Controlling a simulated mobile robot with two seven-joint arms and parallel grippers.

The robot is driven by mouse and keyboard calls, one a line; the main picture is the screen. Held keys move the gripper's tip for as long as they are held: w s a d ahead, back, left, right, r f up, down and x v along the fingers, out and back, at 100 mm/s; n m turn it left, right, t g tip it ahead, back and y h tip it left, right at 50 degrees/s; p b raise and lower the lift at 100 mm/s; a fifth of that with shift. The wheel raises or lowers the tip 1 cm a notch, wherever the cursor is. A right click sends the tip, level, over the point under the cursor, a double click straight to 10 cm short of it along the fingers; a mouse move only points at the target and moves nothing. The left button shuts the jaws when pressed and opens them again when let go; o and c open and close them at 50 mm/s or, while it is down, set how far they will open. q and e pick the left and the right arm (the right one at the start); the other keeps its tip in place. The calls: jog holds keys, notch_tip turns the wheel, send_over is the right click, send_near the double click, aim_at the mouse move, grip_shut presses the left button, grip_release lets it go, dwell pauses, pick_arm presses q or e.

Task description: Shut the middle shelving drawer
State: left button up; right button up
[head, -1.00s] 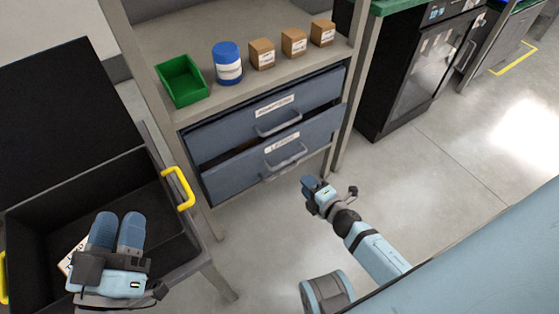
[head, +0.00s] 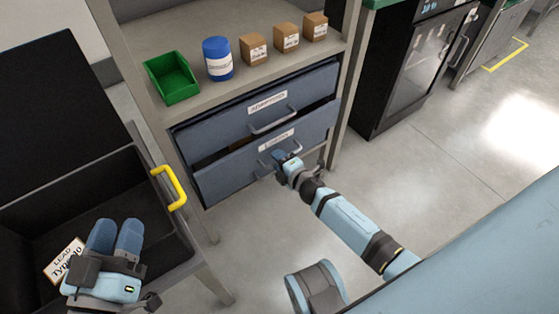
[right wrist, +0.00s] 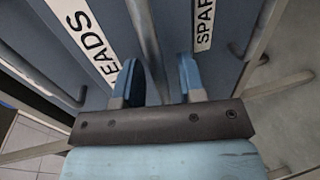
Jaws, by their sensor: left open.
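The shelving rack shows an upper drawer (head: 240,112) labelled ADAPTORS and, below it, the middle drawer (head: 225,180) labelled LEADS. The LEADS drawer stands pulled out, with a dark gap above its front. My right gripper (head: 284,159) is at the LEADS drawer's handle. In the right wrist view, its two blue fingers (right wrist: 160,80) are apart, with a grey bar (right wrist: 146,40), seemingly the handle, running between them. Contact cannot be told. A further label starting SPAR (right wrist: 204,25) shows beside it. My left gripper (head: 114,238) is open and empty over the black bin.
The black bin (head: 190,255) with a yellow handle (head: 170,188) stands at left, holding a labelled card (head: 62,260). On the shelf are a green tray (head: 172,78), a blue tub (head: 217,60) and small boxes (head: 286,38).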

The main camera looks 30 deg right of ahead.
aim_at(272, 160)
grip_shut()
jog(key=x, duration=0.2)
jog(key=r+x, duration=0.1)
jog(key=x, duration=0.1)
jog(key=shift+w, duration=0.2)
pick_arm(q)
jog(key=shift+s+d+f, duration=0.1)
jog(key=shift+f, duration=0.15)
pick_arm(e)
jog(key=shift+c, duration=1.1)
grip_release()
jog(key=shift+o, duration=1.1)
jog(key=shift+w, duration=0.1)
pick_arm(q)
jog(key=shift+t, duration=0.9)
jog(key=r+p, duration=0.2)
jog(key=r, duration=0.1)
jog(key=r+p, duration=0.1)
jog(key=shift+s+a+r, duration=0.2)
jog(key=shift+a+r, duration=0.05)
jog(key=shift+r, duration=0.05)
pick_arm(e)
jog(key=v, duration=1.3)
jog(key=shift+s, duration=0.4)
